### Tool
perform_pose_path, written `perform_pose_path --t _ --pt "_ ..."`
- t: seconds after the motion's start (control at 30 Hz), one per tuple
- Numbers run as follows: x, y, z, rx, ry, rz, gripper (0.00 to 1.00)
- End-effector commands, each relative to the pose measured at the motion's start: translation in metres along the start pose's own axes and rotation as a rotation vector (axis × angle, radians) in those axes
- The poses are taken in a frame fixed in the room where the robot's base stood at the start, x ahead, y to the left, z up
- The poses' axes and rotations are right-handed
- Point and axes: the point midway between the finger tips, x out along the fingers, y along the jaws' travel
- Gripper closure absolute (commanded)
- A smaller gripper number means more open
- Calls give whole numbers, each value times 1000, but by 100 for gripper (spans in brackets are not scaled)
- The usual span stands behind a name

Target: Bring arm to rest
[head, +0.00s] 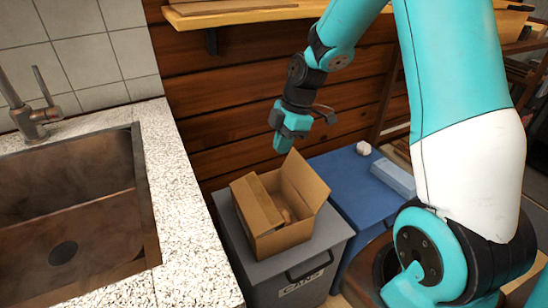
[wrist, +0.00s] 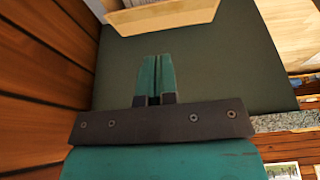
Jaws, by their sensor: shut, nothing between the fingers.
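My gripper (head: 279,143) is shut and empty in the head view, hanging from my teal arm in front of the wooden plank wall. It is above and a little behind an open cardboard box (head: 262,240). In the wrist view my gripper (wrist: 157,70) shows its two teal fingers pressed together with nothing between them. The cardboard box edge (wrist: 165,16) shows at the top of that view, beyond the fingertips. The fingers appear apart from the box.
The box stands on a grey bin (head: 285,270). A blue cabinet (head: 345,180) beside it carries a white object (head: 363,148) and a light blue box (head: 393,178). A sink (head: 70,210) in a speckled counter (head: 190,230) is left. A wooden shelf (head: 240,16) hangs above.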

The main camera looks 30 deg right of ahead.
Motion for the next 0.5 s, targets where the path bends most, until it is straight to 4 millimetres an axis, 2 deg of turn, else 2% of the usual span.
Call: perform_pose_path --t 0.1,0.33,0.43,0.5 --pt "-8 0 2 0 0 1 100" --pt "-11 -1 -1 5 1 0 100" --pt "-20 -11 -23 47 3 0 100" --pt "-31 -28 -52 114 6 -1 100"
